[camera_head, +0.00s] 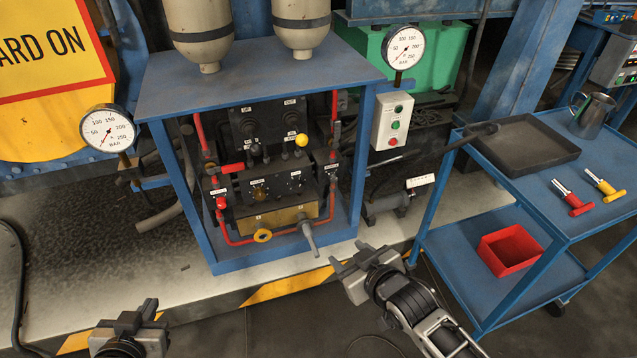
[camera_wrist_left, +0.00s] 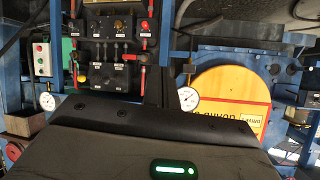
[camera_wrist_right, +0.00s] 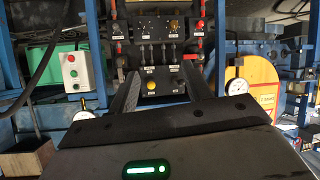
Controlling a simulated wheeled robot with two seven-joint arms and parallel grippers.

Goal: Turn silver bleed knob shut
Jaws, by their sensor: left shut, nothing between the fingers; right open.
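A small silver-looking knob (camera_head: 296,177) is on the dark lower panel inside the blue frame, right of a brass-coloured knob (camera_head: 258,191). Its label is too small to read. It seems to show in the right wrist view (camera_wrist_right: 141,25) and the left wrist view (camera_wrist_left: 98,25), both upside down. My right gripper (camera_head: 361,262) is open and empty, in front of the frame's lower right corner, apart from the panel. My left gripper (camera_head: 130,320) is shut and empty, low at the left, well away from the panel.
The blue frame's right post (camera_head: 362,150) and a blue cart (camera_head: 540,215) stand to the right.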

